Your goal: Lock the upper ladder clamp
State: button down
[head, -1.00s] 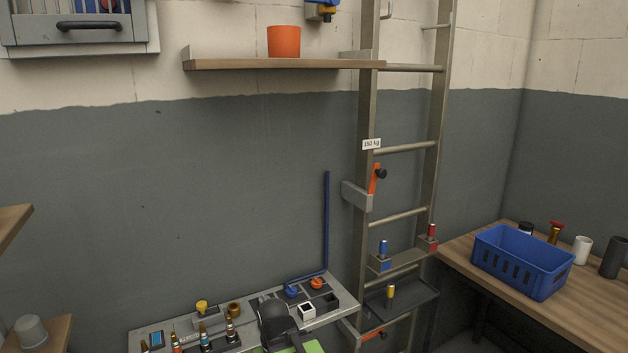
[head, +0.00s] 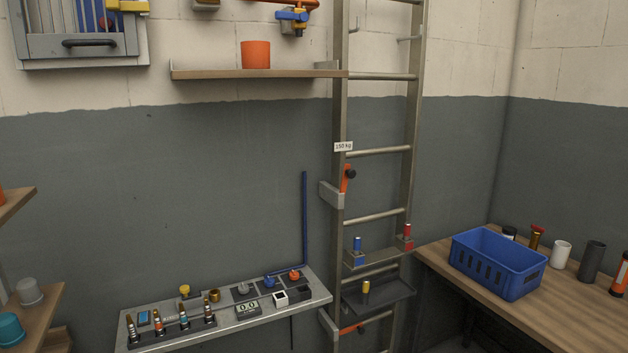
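The upper ladder clamp (head: 331,195) is a grey block at the left rail of the metal ladder (head: 338,240). Its orange lever (head: 345,183) stands steeply up, with a black knob (head: 351,174) at its top. A lower clamp (head: 327,324) sits on the same rail near the bottom of the view. Its orange lever (head: 350,330) lies nearly flat. My gripper is not in view.
A wooden shelf (head: 260,74) with an orange cup (head: 255,55) juts out above the upper clamp, left of the ladder. A grey bench (head: 225,325) with small parts stands below left. A blue crate (head: 497,263) rests on the right table. A small tray (head: 378,296) hangs on the ladder.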

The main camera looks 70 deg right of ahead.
aim_at(349, 173)
jog(key=u, duration=0.15)
jog(key=k, duration=1.1)
jog(key=z, duration=0.6)
jog(key=i, duration=0.55)
jog(key=u, duration=0.05)
